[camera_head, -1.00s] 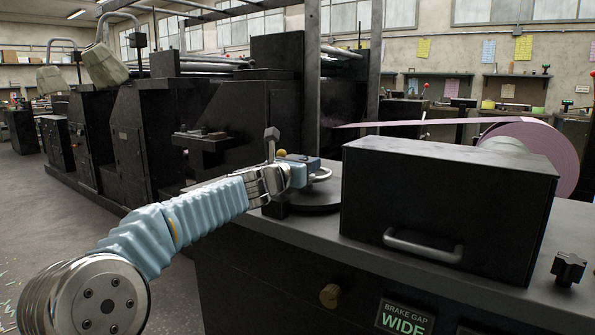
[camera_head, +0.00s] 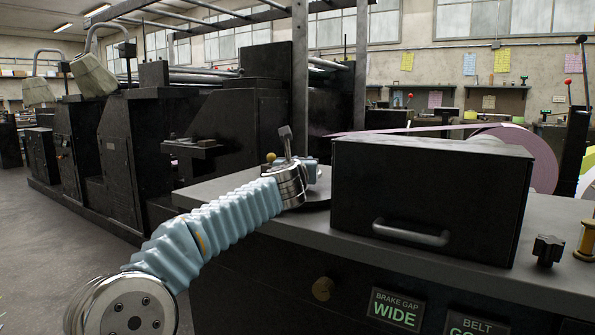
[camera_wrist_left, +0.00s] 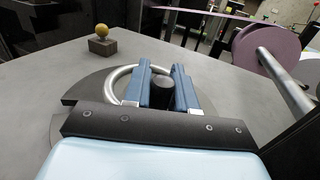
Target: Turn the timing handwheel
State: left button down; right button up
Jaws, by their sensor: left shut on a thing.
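The timing handwheel is a dark flat disc (camera_wrist_left: 88,90) with a silver ring (camera_wrist_left: 118,76) and a black upright knob (camera_wrist_left: 163,94), lying on the grey machine top. In the head view only a dark edge of the disc (camera_head: 318,195) shows beside the black box. My left gripper (camera_wrist_left: 162,76) reaches over the disc, its two blue fingers on either side of the black knob and shut on it. In the head view my left gripper (camera_head: 310,174) is partly hidden by my wrist. My right gripper is in neither current view.
A black box (camera_head: 430,190) with a silver handle stands just right of the wheel. A yellow ball on a small block (camera_wrist_left: 102,38) stands behind it. A pink paper roll (camera_wrist_left: 268,50) is at the back right. Signs on the front (camera_head: 395,310) read BRAKE GAP WIDE and BELT, partly cut off.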

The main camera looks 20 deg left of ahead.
pick_arm(q)
jog(key=shift+w+d+n+g+y, duration=0.15)
jog(key=shift+d+n+g+y, duration=0.15)
jog(key=shift+n+y, duration=0.55)
jog(key=shift+y, duration=0.45)
jog(key=c, duration=1)
grip_release()
jog(key=shift+b, duration=0.3)
jog(key=shift+s+d, duration=0.15)
jog(key=shift+s, duration=0.25)
jog(key=b+v, duration=0.2)
jog(key=v, duration=1.1)
jog(key=shift+r+b, duration=0.1)
jog(key=shift+b, duration=0.2)
jog(key=shift+c, duration=0.3)
